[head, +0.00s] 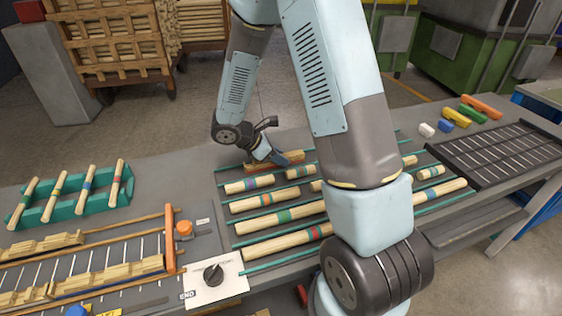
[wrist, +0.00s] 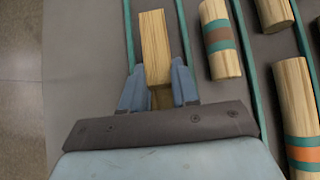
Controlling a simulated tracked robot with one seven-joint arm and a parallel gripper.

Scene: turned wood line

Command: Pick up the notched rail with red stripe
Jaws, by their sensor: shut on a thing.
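My gripper (head: 266,152) is at the far end of the sorting lanes, low over the table. In the wrist view my gripper (wrist: 158,88) has its two blue fingers closed on the sides of a square wooden rail (wrist: 154,38). The rail also shows in the head view (head: 292,156), partly hidden by the gripper, with a reddish band near its middle. In the wrist view only plain wood shows; the stripe and any notch are hidden there. The rail lies between two teal lane rods. I cannot tell whether it still touches the table.
Striped round dowels (head: 249,184) lie in neighbouring lanes, close beside the rail. A teal rack (head: 92,204) with several dowels stands left, above an orange-framed holder with notched pieces (head: 108,279). A black slotted tray (head: 500,152) and coloured blocks (head: 457,117) are right.

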